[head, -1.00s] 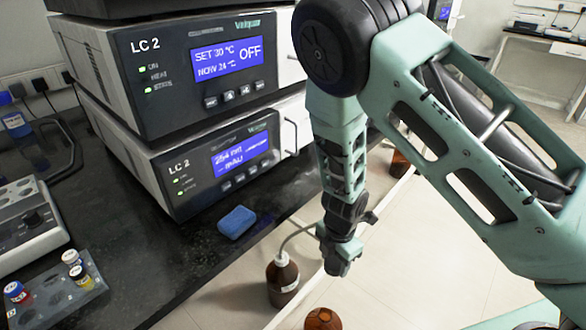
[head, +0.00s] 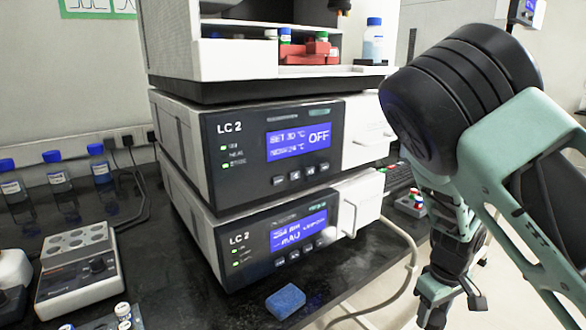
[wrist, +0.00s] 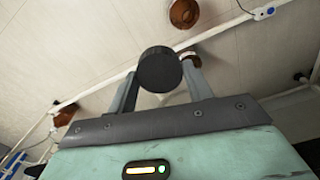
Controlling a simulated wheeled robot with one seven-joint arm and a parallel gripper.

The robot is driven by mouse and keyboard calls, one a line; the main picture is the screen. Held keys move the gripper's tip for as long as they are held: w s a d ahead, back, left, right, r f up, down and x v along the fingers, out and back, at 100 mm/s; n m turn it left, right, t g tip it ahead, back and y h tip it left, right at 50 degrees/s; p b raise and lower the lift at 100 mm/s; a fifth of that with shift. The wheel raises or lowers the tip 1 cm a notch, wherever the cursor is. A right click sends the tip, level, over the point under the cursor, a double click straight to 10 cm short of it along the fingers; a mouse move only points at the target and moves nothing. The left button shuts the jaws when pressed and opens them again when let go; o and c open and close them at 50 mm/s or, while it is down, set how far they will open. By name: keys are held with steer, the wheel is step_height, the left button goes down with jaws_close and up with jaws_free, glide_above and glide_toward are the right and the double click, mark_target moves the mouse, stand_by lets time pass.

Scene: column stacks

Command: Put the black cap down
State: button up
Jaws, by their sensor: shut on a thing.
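The black cap (wrist: 160,70) is round and dark, and shows in the wrist view between the two grey fingers of my gripper (wrist: 159,88). My gripper is shut on it, above the pale floor. In the head view my gripper (head: 436,308) hangs low at the right, beyond the bench's front edge. The cap cannot be made out in that view.
Stacked LC 2 units (head: 270,160) stand on the black bench (head: 235,308). A blue sponge (head: 285,301) lies before them. Blue-capped bottles (head: 57,172) and a grey device (head: 78,270) stand left. Brown bottles (wrist: 183,13) are below in the wrist view.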

mark_target(442, 314)
steer(key=d+r+m, duration=0.1)
steer(key=m, duration=0.1)
steer(key=d+r+m, duration=0.1)
steer(key=m, duration=0.1)
steer(key=shift+s+r, duration=0.1)
steer(key=shift+r, duration=0.25)
steer(key=shift+d+r+p, duration=0.1)
steer(key=shift+r+p, duration=0.65)
steer(key=shift+p, duration=0.5)
steer(key=r+p, duration=0.1)
steer(key=p, duration=0.3)
steer(key=r+p, duration=0.2)
steer(key=p, duration=0.1)
steer(key=shift+s+p, duration=0.35)
steer(key=s+r+p, duration=0.1)
steer(key=p, duration=0.3)
steer(key=shift+r, duration=0.2)
steer(key=shift+s+r+p, duration=0.1)
steer(key=shift+s+p, duration=0.1)
steer(key=shift+p, duration=0.7)
steer(key=shift+s, duration=0.1)
